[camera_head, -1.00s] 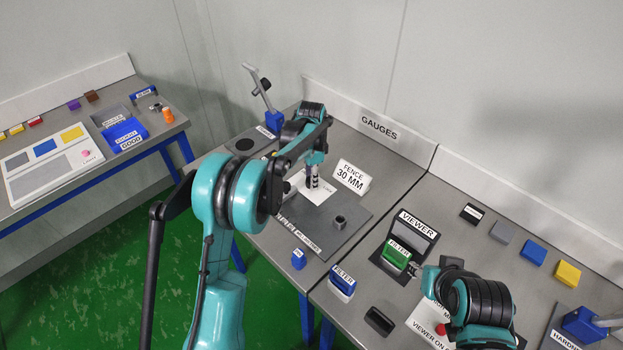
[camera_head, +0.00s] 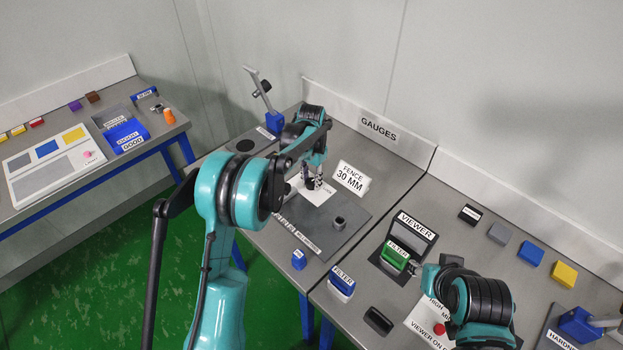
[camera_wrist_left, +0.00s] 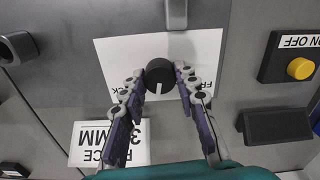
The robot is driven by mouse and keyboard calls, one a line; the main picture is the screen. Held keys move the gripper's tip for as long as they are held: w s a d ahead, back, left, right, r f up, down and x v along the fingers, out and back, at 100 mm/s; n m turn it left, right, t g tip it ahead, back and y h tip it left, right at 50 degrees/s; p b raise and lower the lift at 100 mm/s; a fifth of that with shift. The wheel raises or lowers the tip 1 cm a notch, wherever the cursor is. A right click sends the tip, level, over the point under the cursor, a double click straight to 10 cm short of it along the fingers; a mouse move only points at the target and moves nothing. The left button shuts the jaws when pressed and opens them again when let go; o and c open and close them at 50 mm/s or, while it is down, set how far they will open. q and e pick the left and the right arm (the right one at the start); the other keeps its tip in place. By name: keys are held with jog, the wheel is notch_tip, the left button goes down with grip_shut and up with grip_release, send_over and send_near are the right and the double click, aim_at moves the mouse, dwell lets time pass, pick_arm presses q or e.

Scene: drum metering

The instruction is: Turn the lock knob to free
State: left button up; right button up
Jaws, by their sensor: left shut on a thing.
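The lock knob (camera_wrist_left: 159,73) is round and black with a white line, which points toward the bottom of the left wrist view. It stands at a white card (camera_wrist_left: 205,55) whose lettering is partly hidden; the card also shows in the head view (camera_head: 321,196). My left gripper (camera_wrist_left: 160,80) is shut on the knob, with one finger on each side. In the head view my left gripper (camera_head: 313,180) is low over the card and mostly covers the knob. My right gripper (camera_head: 414,267) is beside the green filter (camera_head: 395,256); its fingers are too small to read.
The "FENCE 30 MM" sign (camera_head: 351,178) stands close to the left gripper. A small grey socket (camera_head: 339,222) is on the dark plate (camera_head: 325,239). The viewer (camera_head: 412,235) and a blue filter block (camera_head: 341,283) are further right. A side table (camera_head: 75,172) is at left.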

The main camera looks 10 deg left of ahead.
aim_at(311, 181)
pick_arm(q)
jog(key=n, duration=0.5)
jog(key=shift+n+p, duration=0.3)
jog(key=shift+p, duration=0.05)
jog(key=n, duration=0.5)
jog(key=shift+n, duration=0.3)
jog(key=o, duration=1.2)
jog(key=shift+c, duration=0.2)
jog(key=shift+r, duration=0.1)
notch_tip(311, 181, up, 12)
